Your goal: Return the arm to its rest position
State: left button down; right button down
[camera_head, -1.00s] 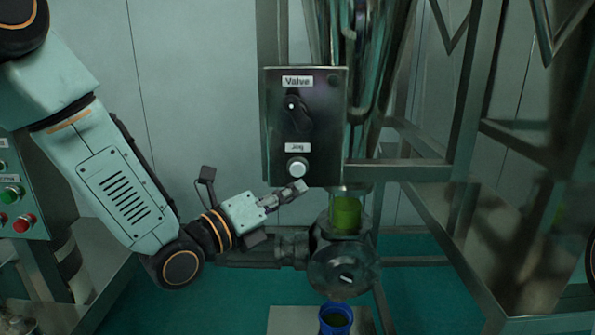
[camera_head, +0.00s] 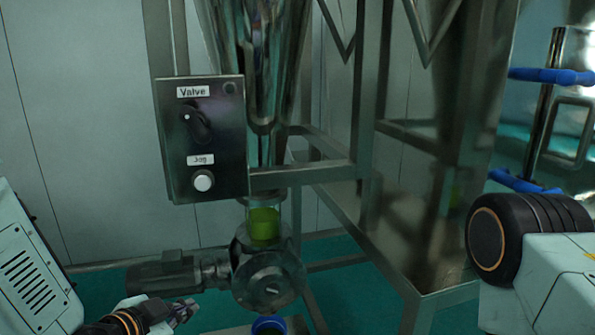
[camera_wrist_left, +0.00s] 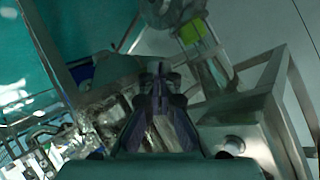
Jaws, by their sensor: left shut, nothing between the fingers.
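My left gripper (camera_head: 184,312) is low at the left of the head view, below and left of the valve box, shut and empty. In the left wrist view its dark fingers (camera_wrist_left: 160,72) come together in the middle with nothing between them. My left arm comes in at the lower left edge. A pale link of my right arm is at the right edge; the right gripper is out of view.
A dark control box (camera_head: 200,138) carries a Valve knob and a white Jog button (camera_head: 203,180). Under the hopper sit a green-filled glass section (camera_head: 263,224), a round metal valve body (camera_head: 268,275) and a blue container (camera_head: 268,324), partly cut off. Steel frame posts stand to the right.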

pick_arm(q)
jog(key=s+a+f+n+g+y+b, duration=0.1)
jog(key=s+f+n+g+b, duration=0.3)
jog(key=s+f, duration=1.2)
jog(key=s+a+f+n+g+y+b, duration=0.1)
jog(key=s+f+n+g+b, duration=0.4)
jog(key=s+f, duration=1.1)
jog(key=shift+a+f+n+g+y, duration=0.2)
jog(key=shift+f+n+g+y, duration=0.45)
jog(key=shift+g, duration=0.55)
jog(key=shift+r, duration=0.2)
jog(key=w+d+r+n+t+h+p, duration=0.15)
jog(key=w+r+t+p, duration=0.85)
jog(key=w+r, duration=1.55)
jog(key=w+d+r+t+h+p, duration=0.1)
jog(key=w+d+r+t+h, duration=0.1)
jog(key=r, duration=0.6)
jog(key=w+d+r+n+t+h+p, duration=0.1)
jog(key=w+d+r+t+h+p, duration=0.1)
jog(key=r, duration=0.7)
jog(key=w+d+r+n+t+h+p, duration=0.1)
jog(key=w+r+t+h+p, duration=0.1)
jog(key=r, duration=0.7)
jog(key=shift+w+d+h, duration=0.4)
jog(key=shift+w+h, duration=0.05)
jog(key=shift+h, duration=0.35)
